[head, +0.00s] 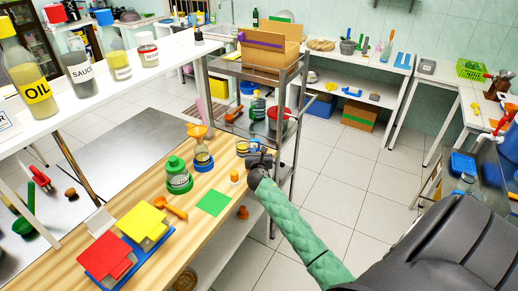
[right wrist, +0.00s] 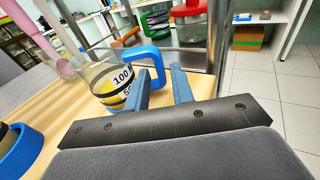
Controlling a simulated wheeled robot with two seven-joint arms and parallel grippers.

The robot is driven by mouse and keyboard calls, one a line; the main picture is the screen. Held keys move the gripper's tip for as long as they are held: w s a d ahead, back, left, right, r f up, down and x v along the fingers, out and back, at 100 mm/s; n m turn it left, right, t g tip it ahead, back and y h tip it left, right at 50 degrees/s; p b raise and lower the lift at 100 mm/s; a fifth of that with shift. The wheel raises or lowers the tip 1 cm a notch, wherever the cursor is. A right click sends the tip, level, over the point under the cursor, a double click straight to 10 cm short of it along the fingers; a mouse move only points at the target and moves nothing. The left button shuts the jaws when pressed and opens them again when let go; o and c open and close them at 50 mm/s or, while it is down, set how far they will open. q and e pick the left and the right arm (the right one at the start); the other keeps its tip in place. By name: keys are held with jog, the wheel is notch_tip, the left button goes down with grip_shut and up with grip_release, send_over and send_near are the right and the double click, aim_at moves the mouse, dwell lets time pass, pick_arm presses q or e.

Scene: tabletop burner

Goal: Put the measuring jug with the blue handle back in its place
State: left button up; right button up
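The measuring jug (right wrist: 105,85) is clear, with black marks and numbers and something yellow showing low in it. Its blue handle (right wrist: 155,52) faces my right gripper. In the head view the jug (head: 242,148) is small, at the far right end of the wooden table, partly behind the gripper. My right gripper (head: 262,158) is beside it. In the right wrist view its two fingers (right wrist: 161,72) are apart, with the handle's outer bar between or just beyond their tips; contact cannot be told. My left gripper is not in view.
A green square (head: 214,202) lies on the table near an orange bottle (head: 234,177). A metal shelf rack (head: 297,95) stands close behind the gripper.

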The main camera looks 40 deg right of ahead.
jog(key=shift+p+v, duration=0.5)
jog(key=shift+v, duration=0.8)
jog(key=shift+o, duration=0.3)
jog(key=o, duration=0.5)
jog(key=shift+s+r, duration=0.1)
jog(key=shift+s+a+r+p, duration=0.4)
jog(key=shift+r+p, duration=0.15)
jog(key=shift+p, duration=0.35)
jog(key=shift+s+a+r+p, duration=0.55)
jog(key=shift+s+r+p, duration=0.25)
jog(key=shift+p, duration=0.25)
jog(key=shift+s+a+r+p, duration=0.55)
jog(key=shift+s+r+p, duration=0.2)
jog(key=shift+p, duration=0.3)
